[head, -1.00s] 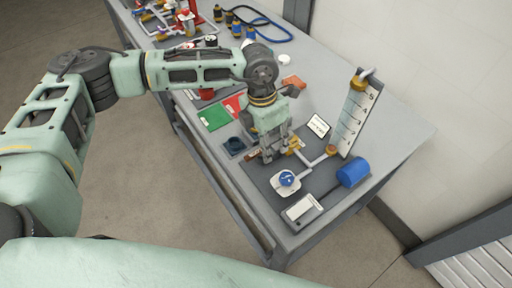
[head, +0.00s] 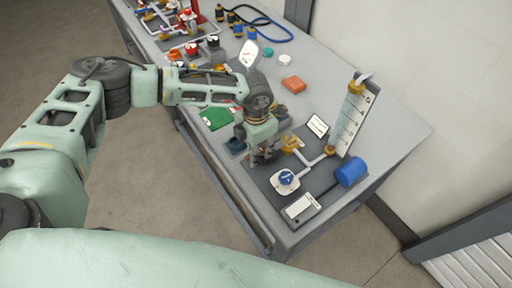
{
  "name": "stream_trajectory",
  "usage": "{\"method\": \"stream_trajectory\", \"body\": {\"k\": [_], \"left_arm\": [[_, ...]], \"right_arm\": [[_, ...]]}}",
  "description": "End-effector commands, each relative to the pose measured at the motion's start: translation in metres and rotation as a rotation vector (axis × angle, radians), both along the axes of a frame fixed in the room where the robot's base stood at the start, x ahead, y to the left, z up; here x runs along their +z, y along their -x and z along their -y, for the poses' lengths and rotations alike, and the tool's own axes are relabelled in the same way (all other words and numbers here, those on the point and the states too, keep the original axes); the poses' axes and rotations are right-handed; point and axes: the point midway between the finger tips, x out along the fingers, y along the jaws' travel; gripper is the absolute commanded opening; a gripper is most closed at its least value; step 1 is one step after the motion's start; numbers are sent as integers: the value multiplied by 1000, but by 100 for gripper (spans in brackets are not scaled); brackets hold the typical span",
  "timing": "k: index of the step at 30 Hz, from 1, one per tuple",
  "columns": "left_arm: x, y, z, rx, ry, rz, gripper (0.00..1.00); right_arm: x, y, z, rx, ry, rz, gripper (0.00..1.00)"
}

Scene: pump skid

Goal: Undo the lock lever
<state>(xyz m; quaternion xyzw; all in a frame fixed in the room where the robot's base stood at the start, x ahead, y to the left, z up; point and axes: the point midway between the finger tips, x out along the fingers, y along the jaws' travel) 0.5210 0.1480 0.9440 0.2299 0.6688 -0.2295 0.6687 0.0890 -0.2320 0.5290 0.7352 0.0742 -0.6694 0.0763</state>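My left gripper (head: 262,157) points down over the left edge of the dark plate at the table's front. Its fingers are small and partly hidden, so I cannot tell how far apart they are. A small brownish part shows at the fingers, mostly hidden by them. A yellow brass fitting (head: 292,143) is just right of the gripper. Nearer the front are a round blue knob on a white base (head: 285,179) and a thick blue handle (head: 350,171) on a dark rod. No part is clearly marked as the lock lever. My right gripper is not in view.
A tall level gauge (head: 354,118) stands behind the plate, with a small white sign (head: 318,126) beside it. A white-labelled box (head: 301,207) is at the front corner.

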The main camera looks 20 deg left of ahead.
Motion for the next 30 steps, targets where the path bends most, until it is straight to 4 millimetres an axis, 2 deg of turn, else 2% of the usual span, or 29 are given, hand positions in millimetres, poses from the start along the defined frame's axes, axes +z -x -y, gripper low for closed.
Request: {"method": "stream_trajectory", "body": {"k": [2,13,23,30], "left_arm": [[0,0,0,0,0,0,33],[1,0,0,0,0,0,0],[0,0,0,12,-1,1,0],[-1,1,2,100,1,1,0]], "right_arm": [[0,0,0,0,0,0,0],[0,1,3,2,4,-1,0],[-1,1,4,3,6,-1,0],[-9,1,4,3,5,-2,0]]}}
